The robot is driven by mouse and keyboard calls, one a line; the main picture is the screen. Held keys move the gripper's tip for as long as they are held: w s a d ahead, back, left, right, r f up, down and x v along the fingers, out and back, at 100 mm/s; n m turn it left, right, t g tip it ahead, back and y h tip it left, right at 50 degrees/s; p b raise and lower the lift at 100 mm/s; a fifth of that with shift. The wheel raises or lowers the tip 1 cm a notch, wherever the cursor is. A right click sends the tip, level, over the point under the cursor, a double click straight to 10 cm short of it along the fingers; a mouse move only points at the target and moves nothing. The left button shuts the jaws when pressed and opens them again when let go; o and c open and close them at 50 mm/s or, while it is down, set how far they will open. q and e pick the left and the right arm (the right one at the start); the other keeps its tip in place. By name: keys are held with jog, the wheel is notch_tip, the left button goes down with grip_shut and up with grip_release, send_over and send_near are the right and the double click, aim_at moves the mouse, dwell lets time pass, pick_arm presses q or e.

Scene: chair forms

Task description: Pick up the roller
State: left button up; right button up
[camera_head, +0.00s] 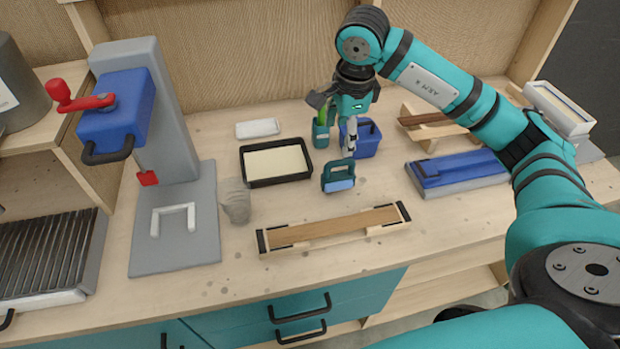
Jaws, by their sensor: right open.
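A small teal-framed tool with a light blue face (338,177), which looks like the roller, stands on the wooden workbench (215,300) right of the black tray. My right gripper (337,122) is open and empty. It hangs from above, behind the tool in the picture, with its fingers pointing down. It is close to a teal container with a green top (321,130) and a blue caddy (367,141). I cannot tell whether it touches either. It partly hides the caddy. My left gripper is not in view.
A black tray with a cream filling (247,172) and a white block (257,128) lie left of the tool. A wooden strip in a holder (330,230) lies in front. A blue press (115,115) stands left; a blue-topped block (455,172) lies right.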

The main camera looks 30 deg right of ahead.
jog(key=p, duration=0.3)
send_near(339, 176)
jog(key=f, duration=0.3)
jog(key=shift+w+f, duration=0.1)
jog(key=shift+w, duration=0.3)
jog(key=shift+w+f+p, duration=0.15)
jog(key=shift+f+p, duration=0.35)
jog(key=shift+f, duration=0.4)
jog(key=f, duration=0.1)
jog(key=f+p, duration=0.1)
jog(key=f, duration=0.1)
jog(key=f+p, duration=0.1)
jog(key=shift+w+d+f, duration=0.1)
jog(key=shift+w+f, duration=0.1)
jog(key=shift+w, duration=0.15)
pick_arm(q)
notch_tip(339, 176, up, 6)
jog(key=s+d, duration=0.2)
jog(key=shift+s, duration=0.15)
pick_arm(e)
jog(key=shift+f, duration=0.2)
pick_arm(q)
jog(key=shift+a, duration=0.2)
pick_arm(e)
grip_shut()
